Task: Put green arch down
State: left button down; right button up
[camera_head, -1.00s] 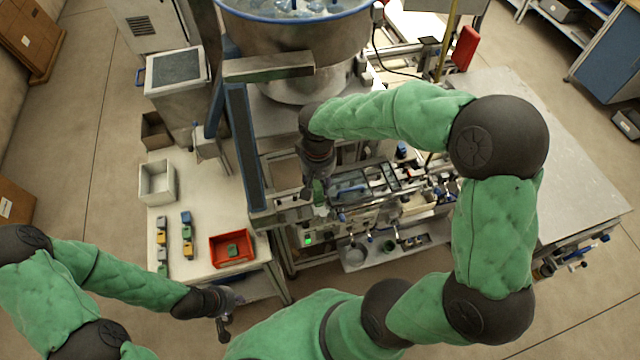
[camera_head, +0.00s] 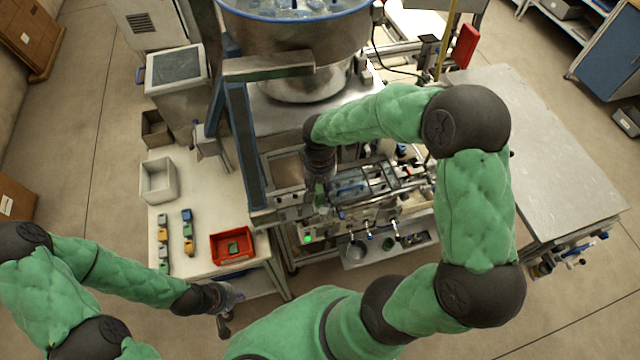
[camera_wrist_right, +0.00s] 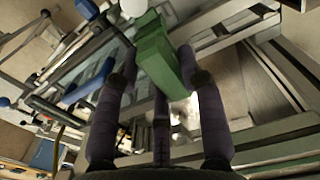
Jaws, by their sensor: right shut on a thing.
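The green arch (camera_wrist_right: 160,55) is in the right wrist view, held at the fingertips of my right gripper (camera_wrist_right: 160,85). Its far side and the fingertips' contact are partly hidden. In the head view my right gripper (camera_head: 319,196) points down over the machine's left part, with a bit of green at its tips. I cannot tell whether the arch touches the machine below. My left gripper (camera_head: 224,314) hangs empty in front of the white table, apart from everything; its fingers are too small to judge.
The machine (camera_head: 385,178) has rails and rods close around my right gripper. A red bin (camera_head: 233,262) with a green piece in it stands on the white table (camera_head: 195,205). Rows of coloured blocks (camera_head: 187,231) and a white bin (camera_head: 157,194) stand left of it.

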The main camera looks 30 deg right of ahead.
jog(key=shift+f+b, duration=0.4)
jog(key=shift+f, duration=0.05)
jog(key=o, duration=1.2)
jog(key=shift+c, duration=0.2)
jog(key=shift+r, duration=0.2)
jog(key=shift+r+p, duration=0.65)
jog(key=shift+p, duration=0.25)
notch_tip(320, 180, up, 12)
jog(key=b, duration=0.1)
jog(key=shift+f+b, duration=0.15)
jog(key=shift+b, duration=0.25)
